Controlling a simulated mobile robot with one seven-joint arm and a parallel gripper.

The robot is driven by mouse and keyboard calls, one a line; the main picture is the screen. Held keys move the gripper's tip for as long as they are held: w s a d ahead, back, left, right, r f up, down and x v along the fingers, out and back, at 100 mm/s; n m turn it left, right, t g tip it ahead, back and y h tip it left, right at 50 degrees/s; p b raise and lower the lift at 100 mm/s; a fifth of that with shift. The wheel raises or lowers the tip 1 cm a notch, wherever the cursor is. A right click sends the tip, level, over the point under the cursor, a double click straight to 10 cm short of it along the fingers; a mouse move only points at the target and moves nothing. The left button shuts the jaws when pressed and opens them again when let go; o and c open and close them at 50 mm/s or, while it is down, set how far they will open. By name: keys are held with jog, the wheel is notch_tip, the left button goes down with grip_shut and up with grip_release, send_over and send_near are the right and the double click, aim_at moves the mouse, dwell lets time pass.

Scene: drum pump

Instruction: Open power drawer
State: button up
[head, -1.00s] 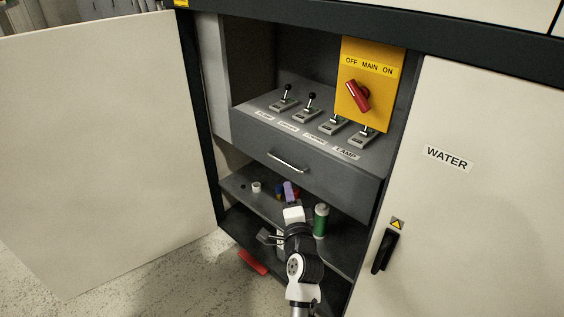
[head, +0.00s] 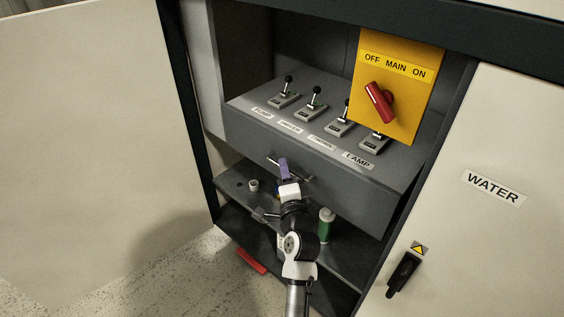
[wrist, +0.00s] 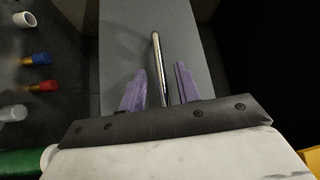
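The grey power drawer (head: 350,195) sits shut in the open cabinet, below the labelled switches. Its silver bar handle (head: 304,176) is partly hidden by my gripper (head: 284,169). In the wrist view the handle (wrist: 157,55) runs between the two purple fingers of my gripper (wrist: 160,88), against the grey drawer front (wrist: 120,35). The fingers are apart, with a gap seen on both sides of the bar. Whether the bar is deep enough between the fingertips is hard to tell.
A yellow panel (head: 425,105) with a red main switch (head: 380,102) is above right. The shelf below holds a green bottle (head: 326,225) and a white cup (head: 253,185). The open cabinet door (head: 80,140) stands left; the WATER door (head: 470,230) is right.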

jog(key=shift+w+a+r, duration=0.1)
jog(key=shift+w, duration=0.2)
jog(key=shift+s, duration=0.1)
grip_shut()
